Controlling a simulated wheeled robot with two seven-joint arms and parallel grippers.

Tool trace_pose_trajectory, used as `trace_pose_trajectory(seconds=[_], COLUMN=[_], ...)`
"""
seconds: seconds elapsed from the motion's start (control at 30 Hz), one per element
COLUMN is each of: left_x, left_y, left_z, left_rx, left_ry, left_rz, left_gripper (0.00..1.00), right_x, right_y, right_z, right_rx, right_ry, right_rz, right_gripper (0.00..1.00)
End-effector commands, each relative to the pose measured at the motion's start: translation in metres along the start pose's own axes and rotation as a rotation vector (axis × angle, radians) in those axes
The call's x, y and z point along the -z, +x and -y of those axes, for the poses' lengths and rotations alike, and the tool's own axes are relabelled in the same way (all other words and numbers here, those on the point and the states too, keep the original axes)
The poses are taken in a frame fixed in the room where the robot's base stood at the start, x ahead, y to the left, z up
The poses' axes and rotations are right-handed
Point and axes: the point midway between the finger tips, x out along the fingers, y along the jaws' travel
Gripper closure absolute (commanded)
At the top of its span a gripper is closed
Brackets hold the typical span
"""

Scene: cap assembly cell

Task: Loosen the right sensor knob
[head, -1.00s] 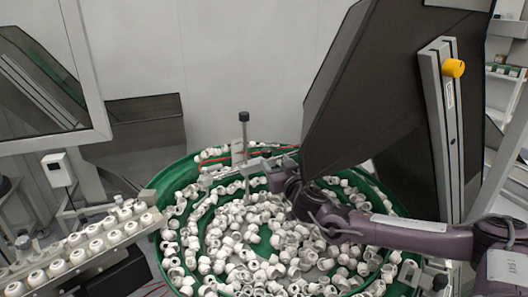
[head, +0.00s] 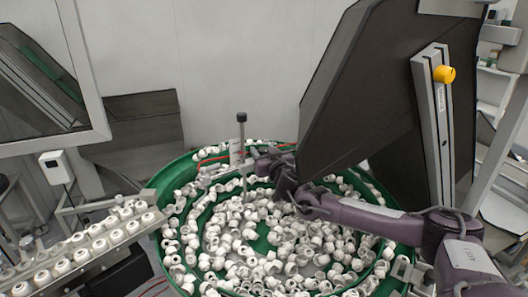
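My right gripper (head: 259,158) reaches in from the right over the green bowl (head: 157,238). Its fingertips are at the bracket (head: 221,171) on the bowl's far rim, close to the foot of a thin upright post with a black top (head: 241,117). The sensor knob cannot be made out; it may be hidden by the gripper or too small to tell. I cannot tell whether the fingers are open, shut or touching anything. My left gripper is not in view.
Many white caps fill the bowl. A rail of white caps (head: 97,231) runs at the left. A large dark panel (head: 375,90) hangs tilted above the right of the bowl, beside a metal upright with a yellow knob (head: 444,74). The wall behind is clear.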

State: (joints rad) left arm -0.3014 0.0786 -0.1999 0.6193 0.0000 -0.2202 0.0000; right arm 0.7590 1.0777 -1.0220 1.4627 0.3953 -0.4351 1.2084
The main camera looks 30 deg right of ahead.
Motion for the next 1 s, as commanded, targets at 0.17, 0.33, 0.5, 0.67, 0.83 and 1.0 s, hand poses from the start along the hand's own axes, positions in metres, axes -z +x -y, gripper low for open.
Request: trace_pose_trajectory(seconds=[0.17, 0.33, 0.5, 0.67, 0.83, 1.0], left_x=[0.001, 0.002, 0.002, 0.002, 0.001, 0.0], left_y=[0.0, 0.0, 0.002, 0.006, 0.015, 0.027], left_z=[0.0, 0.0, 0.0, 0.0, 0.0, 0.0], left_rx=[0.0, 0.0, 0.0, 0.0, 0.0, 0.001], left_ry=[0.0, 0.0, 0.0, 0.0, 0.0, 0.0], left_rz=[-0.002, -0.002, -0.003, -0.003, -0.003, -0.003], left_gripper=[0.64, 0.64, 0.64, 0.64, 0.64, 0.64], right_x=[0.0, 0.0, -0.001, -0.002, -0.003, -0.004], right_y=[0.0, 0.0, 0.0, 0.0, 0.0, 0.0], right_z=[0.0, 0.0, -0.001, -0.002, -0.003, -0.003], right_rx=[0.0, 0.001, 0.022, 0.086, 0.206, 0.361], right_ry=[0.0, 0.0, -0.001, -0.001, -0.001, 0.001], right_rz=[0.0, 0.0, 0.001, 0.0, 0.001, -0.001], right_gripper=[0.79, 0.89, 0.89, 0.89, 0.89, 0.89])
